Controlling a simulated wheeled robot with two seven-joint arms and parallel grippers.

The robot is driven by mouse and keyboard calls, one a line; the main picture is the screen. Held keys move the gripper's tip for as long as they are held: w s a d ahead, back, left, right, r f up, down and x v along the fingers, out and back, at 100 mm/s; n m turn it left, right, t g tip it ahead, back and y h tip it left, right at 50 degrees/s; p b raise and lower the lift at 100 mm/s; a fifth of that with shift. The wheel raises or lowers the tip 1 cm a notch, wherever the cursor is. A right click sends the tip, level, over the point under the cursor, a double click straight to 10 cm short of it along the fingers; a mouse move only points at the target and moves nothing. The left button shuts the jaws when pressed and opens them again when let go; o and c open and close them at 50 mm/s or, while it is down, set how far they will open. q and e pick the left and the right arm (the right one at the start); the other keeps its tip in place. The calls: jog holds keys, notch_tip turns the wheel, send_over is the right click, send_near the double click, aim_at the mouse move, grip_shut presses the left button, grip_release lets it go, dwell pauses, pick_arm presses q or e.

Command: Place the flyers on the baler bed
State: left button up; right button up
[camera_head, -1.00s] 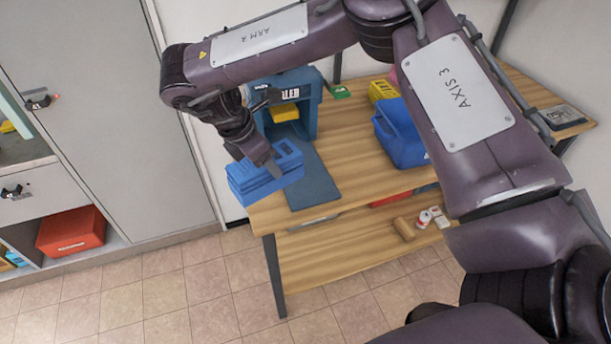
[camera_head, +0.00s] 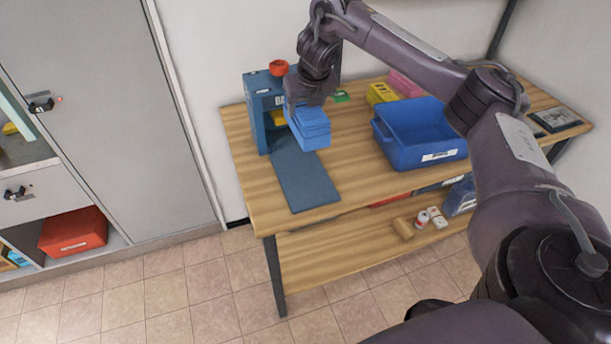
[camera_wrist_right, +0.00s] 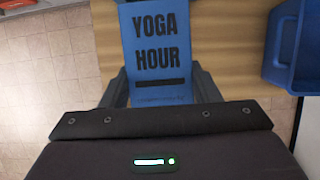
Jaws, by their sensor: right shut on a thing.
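The flyers (camera_head: 311,131) are a blue stack, with "YOGA HOUR" printed on the top one in the right wrist view (camera_wrist_right: 157,40). My right gripper (camera_head: 306,100) is shut on them, with a finger at each side in the wrist view. The baler (camera_head: 253,112) is a blue-grey press with a red knob, at the table's back left. Its flat bed (camera_head: 303,180) reaches forward over the wooden top. The flyers are at the right of the baler's opening and hide part of it. Whether they touch the bed is unclear. My left gripper is not in view.
A blue bin (camera_head: 423,152) stands on the table (camera_head: 362,185) right of the flyers. Yellow (camera_head: 380,93) and pink (camera_head: 404,84) holders are behind it. Bare tabletop lies between the bed and the bin. Grey cabinets stand on the left.

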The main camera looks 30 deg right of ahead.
notch_tip(320, 180, down, 20)
jog(key=b, duration=0.3)
jog(key=shift+r, duration=0.2)
jog(key=o, duration=1.7)
jog(key=shift+c, duration=0.2)
jog(key=shift+s+r, duration=0.2)
jog(key=shift+r, duration=0.3)
jog(key=v, duration=1.1)
